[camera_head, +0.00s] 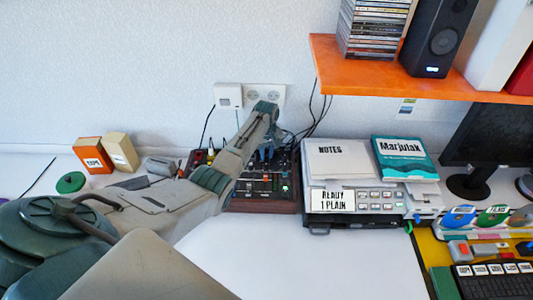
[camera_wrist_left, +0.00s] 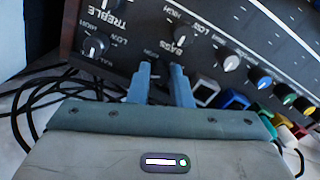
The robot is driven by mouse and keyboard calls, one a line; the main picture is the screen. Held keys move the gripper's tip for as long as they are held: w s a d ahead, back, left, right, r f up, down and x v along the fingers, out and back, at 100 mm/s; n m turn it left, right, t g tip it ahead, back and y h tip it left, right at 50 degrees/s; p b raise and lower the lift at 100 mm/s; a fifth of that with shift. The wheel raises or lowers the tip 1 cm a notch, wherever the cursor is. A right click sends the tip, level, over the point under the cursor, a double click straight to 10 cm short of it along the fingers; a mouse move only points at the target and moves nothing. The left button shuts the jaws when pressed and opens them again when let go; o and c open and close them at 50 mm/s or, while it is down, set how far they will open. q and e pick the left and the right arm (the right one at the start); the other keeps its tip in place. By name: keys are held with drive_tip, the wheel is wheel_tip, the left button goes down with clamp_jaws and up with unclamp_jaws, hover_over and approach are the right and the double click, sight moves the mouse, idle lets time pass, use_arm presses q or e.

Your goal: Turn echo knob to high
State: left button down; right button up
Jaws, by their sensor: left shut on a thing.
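The dark mixer (camera_head: 262,186) with wooden sides stands on the white desk against the wall. Its panel (camera_wrist_left: 225,35) fills the upper left wrist view upside down, with TREBLE, BASS, HIGH and LOW labels. No ECHO label is readable. My left gripper (camera_head: 268,152) reaches down to the mixer's back part. In the left wrist view its two blue-grey fingers (camera_wrist_left: 161,70) are close together at the panel, below the BASS label, closed on a small knob mostly hidden between them. Other knobs near it are a black one (camera_wrist_left: 180,36) and another (camera_wrist_left: 96,45). My right gripper is not in view.
Black cables (camera_wrist_left: 60,85) run behind the mixer. A grey device (camera_head: 372,206) with notes and a Marjulax book (camera_head: 403,155) stands right of the mixer. An orange shelf (camera_head: 410,88) hangs above. The desk in front is clear.

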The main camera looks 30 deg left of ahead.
use_arm(q)
drive_tip(key=shift+r+m+p, duration=0.15)
drive_tip(key=shift+m+p, duration=0.6)
drive_tip(key=shift+m, duration=1.05)
drive_tip(key=shift+m+p, duration=0.3)
drive_tip(key=shift+m, duration=0.9)
drive_tip(key=c, duration=1.3)
unclamp_jaws()
